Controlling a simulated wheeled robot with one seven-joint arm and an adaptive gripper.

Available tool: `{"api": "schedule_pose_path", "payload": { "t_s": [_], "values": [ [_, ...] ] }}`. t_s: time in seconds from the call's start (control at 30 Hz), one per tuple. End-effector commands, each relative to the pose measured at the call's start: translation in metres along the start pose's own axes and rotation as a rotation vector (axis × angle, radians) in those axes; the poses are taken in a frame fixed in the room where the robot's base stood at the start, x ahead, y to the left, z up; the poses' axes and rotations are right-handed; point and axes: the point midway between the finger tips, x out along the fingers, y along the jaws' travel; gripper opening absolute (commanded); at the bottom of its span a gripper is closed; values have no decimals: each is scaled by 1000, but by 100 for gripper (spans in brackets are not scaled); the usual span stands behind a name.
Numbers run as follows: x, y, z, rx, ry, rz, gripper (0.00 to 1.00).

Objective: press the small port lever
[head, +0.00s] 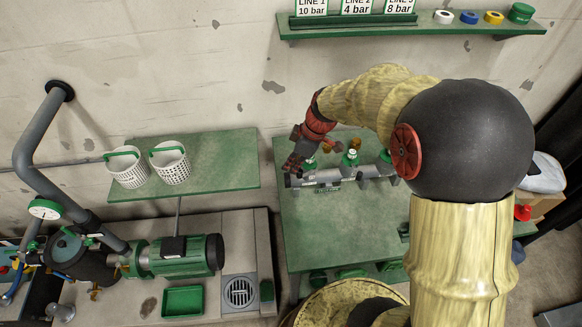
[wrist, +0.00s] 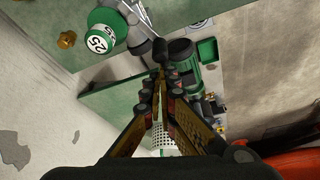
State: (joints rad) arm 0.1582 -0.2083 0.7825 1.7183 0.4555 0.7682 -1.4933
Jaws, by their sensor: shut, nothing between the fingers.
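A grey pipe piece with several ports (head: 343,177) lies along the back of the green workbench (head: 330,235). A green fitting (head: 350,157) stands on or just behind it, with small brass pieces around. My gripper (head: 292,168) is shut and empty at the left end of the pipe and hides part of it. In the wrist view my fingertips (wrist: 160,78) are together, just below the end of a grey bar. A green and white cap marked 25 (wrist: 101,39) and a brass fitting (wrist: 67,39) are at upper left there. I cannot make out the small port lever for certain.
A green shelf with two white baskets (head: 170,163) is left of the bench. A green motor pump (head: 180,255) stands lower left. A wall shelf (head: 430,27) holds pressure signs and tape rolls. The front of the bench looks clear; my arm hides its right side.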

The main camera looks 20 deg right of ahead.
Motion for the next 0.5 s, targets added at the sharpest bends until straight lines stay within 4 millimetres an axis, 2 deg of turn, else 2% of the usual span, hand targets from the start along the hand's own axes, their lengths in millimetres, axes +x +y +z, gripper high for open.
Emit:
{"api": "schedule_pose_path", "payload": {
  "t_s": [0.03,0.5],
  "values": [
    [4,-2,4,-42,-1,-14,0],
    [-5,-25,20,-464,-1,-163,0]
  ]
}}
